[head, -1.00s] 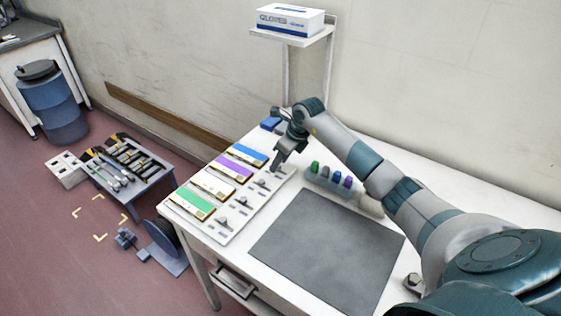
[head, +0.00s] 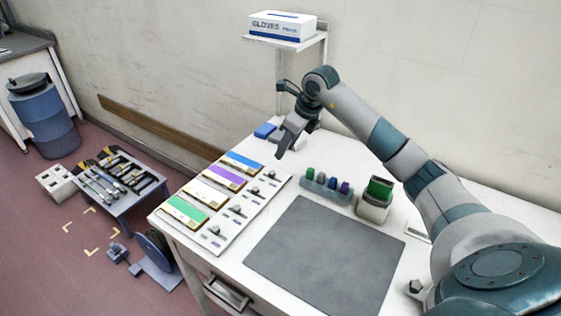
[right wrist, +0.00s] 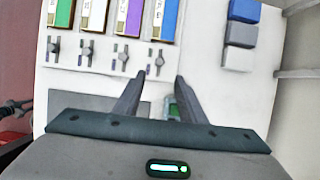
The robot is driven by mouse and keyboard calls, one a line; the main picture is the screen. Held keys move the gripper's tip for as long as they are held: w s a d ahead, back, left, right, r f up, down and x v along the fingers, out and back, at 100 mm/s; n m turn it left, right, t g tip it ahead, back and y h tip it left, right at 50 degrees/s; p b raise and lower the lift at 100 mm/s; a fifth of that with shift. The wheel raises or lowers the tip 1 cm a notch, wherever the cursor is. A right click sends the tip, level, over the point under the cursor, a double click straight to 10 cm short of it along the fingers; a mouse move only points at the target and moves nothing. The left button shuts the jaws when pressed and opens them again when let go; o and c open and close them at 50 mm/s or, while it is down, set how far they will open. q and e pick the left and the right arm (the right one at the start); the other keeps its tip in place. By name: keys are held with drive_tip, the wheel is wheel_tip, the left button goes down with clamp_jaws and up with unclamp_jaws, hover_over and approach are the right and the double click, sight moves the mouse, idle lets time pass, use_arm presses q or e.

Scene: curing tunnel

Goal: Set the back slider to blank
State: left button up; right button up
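A white panel (head: 230,222) lies on the table's left side with a row of sliders, each beside a coloured window. The back window (head: 243,161) is blue; ahead of it come purple, white and green ones. The back slider's grey knob (head: 271,175) also shows in the right wrist view (right wrist: 159,60). My right gripper (head: 280,153) hangs near the panel's back end, above the table. In the right wrist view its fingers (right wrist: 158,80) are apart and empty, and the back knob appears just beyond the tips, between them. My left gripper is not in view.
Blue and grey blocks (right wrist: 240,32) sit behind the panel. A rack of coloured knobs (head: 327,187), a green-topped container (head: 374,202) and a grey mat (head: 325,255) lie to the right. A shelf with a glove box (head: 283,26) stands at the back.

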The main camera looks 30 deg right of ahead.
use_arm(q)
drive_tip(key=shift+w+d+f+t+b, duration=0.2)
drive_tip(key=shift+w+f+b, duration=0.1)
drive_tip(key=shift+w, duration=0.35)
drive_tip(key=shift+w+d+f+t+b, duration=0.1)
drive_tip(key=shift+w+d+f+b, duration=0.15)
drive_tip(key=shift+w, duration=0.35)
use_arm(e)
drive_tip(key=v, duration=0.6)
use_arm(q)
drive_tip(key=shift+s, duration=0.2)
